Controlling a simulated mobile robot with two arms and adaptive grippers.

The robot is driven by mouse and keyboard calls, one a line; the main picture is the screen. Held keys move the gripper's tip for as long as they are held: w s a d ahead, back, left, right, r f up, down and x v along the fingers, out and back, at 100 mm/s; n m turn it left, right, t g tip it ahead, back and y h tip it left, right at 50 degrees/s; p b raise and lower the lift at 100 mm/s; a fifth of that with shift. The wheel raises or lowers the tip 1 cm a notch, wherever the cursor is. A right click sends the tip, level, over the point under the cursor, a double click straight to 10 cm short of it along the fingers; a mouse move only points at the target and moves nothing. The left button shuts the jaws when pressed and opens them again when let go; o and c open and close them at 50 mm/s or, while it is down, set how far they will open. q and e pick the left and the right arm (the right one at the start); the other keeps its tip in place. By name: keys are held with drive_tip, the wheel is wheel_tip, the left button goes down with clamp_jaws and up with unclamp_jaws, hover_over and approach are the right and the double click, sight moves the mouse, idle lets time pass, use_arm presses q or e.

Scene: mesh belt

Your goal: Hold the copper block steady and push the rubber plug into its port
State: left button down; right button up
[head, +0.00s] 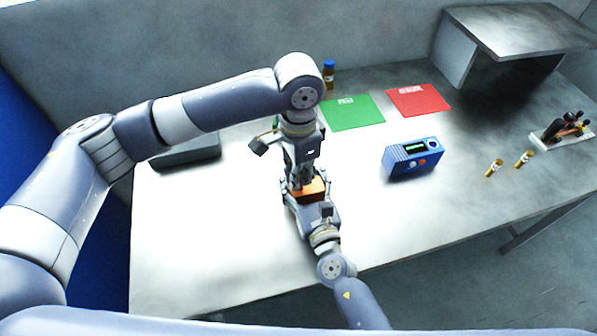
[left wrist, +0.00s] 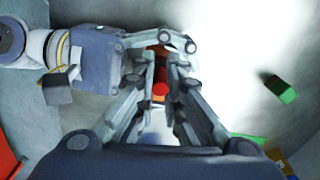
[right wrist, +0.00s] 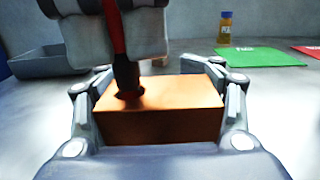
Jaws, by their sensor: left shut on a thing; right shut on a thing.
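The copper block (head: 312,189) is above the bench, between the fingers of my right gripper (head: 308,203); the right wrist view shows it level, with a finger at each end (right wrist: 160,125). My left gripper (head: 300,178) points down from above and is shut on the rubber plug, which shows red with a dark lower part (right wrist: 127,76). The plug's lower end meets the block's top left of centre in the right wrist view. The port is hidden under it, so I cannot tell how deep it sits. The plug's red end also shows in the left wrist view (left wrist: 160,90).
A blue device (head: 409,160) with a small display stands to the right. Green (head: 355,113) and red (head: 418,99) mats lie behind it. A grey tray (head: 187,153) is at the left, and small amber vials (head: 493,168) are at the right. The front left bench is clear.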

use_arm(q)
drive_tip(key=shift+f, duration=1.1)
drive_tip(key=c, duration=1.6)
unclamp_jaws()
wheel_tip(320, 180, up, 12)
drive_tip(key=shift+r, duration=0.1)
drive_tip(key=shift+w, duration=0.1)
drive_tip(key=c, duration=0.8)
drive_tip(key=shift+w+d+f+m, duration=0.15)
drive_tip(key=shift+w+f, duration=0.1)
drive_tip(key=shift+f, duration=0.2)
drive_tip(key=shift+w+d+f+m, duration=0.1)
drive_tip(key=shift+w+f+m, duration=0.1)
drive_tip(key=shift+f, duration=3.25)
